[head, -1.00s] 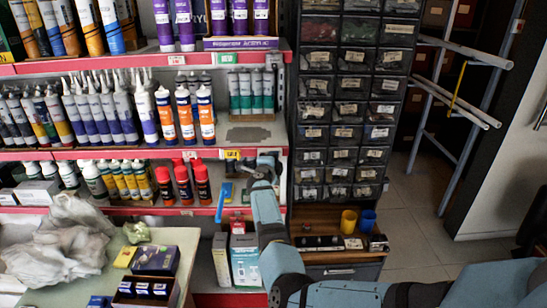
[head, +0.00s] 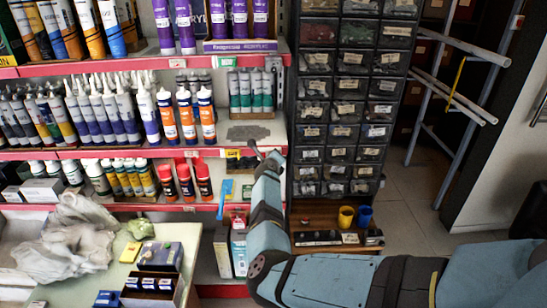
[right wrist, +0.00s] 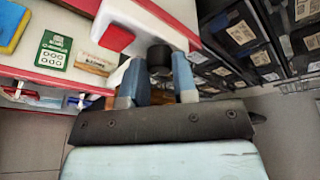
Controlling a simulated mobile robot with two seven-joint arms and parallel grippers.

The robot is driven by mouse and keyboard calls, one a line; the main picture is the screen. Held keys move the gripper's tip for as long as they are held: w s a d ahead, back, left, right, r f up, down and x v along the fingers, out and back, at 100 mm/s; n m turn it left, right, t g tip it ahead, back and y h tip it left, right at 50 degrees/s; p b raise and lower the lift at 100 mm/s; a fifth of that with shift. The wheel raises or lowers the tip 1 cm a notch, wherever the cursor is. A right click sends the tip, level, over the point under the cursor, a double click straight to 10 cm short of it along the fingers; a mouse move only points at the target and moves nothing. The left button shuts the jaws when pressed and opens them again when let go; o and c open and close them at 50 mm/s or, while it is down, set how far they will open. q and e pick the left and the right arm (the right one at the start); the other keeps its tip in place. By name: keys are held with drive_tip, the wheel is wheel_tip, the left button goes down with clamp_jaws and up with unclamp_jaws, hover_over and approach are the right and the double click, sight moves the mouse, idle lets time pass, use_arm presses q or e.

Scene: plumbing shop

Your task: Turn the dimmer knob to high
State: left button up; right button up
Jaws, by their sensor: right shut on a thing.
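The dimmer knob (right wrist: 160,57) is a black round knob in the right wrist view, on the underside or front of a white housing (right wrist: 150,22). A red square part (right wrist: 114,38) sits beside it on the housing. My right gripper (right wrist: 162,68) has its two blue fingers on either side of the knob and is shut on it. The knob's setting cannot be read. My left gripper is not in view.
A black drawer cabinet (head: 345,110) stands close to the right of my gripper. Shelves hold tubes and red-capped cans (head: 185,182) to the left. A sponge (right wrist: 10,25) and a green card (right wrist: 54,50) lie near the housing. Yellow (head: 346,216) and blue cups (head: 364,216) stand below.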

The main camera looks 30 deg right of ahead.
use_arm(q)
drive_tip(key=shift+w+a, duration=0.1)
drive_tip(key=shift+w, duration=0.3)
use_arm(e)
drive_tip(key=shift+m, duration=0.4)
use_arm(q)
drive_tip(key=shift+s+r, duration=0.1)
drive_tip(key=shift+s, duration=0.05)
use_arm(e)
drive_tip(key=o, duration=0.9)
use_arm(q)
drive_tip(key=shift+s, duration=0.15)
